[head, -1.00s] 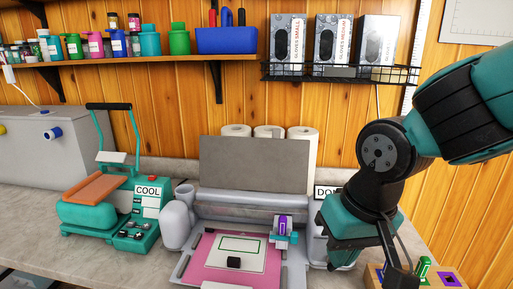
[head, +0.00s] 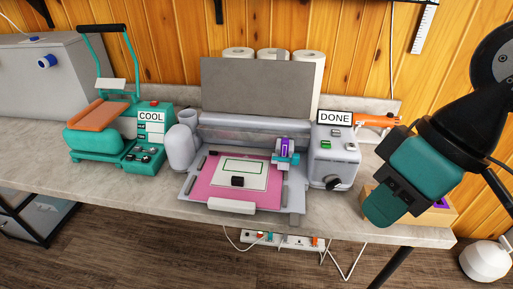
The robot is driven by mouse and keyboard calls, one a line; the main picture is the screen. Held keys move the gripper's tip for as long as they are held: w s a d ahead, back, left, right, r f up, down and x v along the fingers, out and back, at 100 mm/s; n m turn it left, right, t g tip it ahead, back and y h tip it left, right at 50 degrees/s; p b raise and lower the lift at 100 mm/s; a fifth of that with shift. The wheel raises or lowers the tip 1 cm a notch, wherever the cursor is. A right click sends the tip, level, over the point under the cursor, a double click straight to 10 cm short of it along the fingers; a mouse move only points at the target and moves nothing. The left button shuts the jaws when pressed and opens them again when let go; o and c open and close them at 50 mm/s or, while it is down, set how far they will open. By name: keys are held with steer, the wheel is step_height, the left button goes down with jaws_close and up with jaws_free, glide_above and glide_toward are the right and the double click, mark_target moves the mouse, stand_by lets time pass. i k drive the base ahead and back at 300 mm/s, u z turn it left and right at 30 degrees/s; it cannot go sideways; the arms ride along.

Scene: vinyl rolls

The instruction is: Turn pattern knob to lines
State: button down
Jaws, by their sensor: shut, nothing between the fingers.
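A black knob (head: 333,183) sits low on the front of the grey cutting machine's right-hand panel (head: 334,155), below a "DONE" sign (head: 335,117). It is the likely pattern knob, but its markings are too small to read, so I cannot tell its setting. My gripper (head: 380,212), teal and black, is to the right of the machine, apart from the knob and close to the bench's front edge. It is shut and empty, with its fingertips hard to make out.
A pink mat (head: 206,190) lies on the machine's bed, with a purple-and-teal carriage (head: 286,150) at its right. A teal heat press (head: 95,140) marked "COOL" stands left. A wooden block (head: 440,214) is partly behind my gripper. An orange-handled tool (head: 375,121) lies behind.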

mark_target(332, 181)
steer(key=z, duration=2)
steer(key=k, duration=1.45)
steer(key=u, duration=1.65)
steer(key=i, duration=0.5)
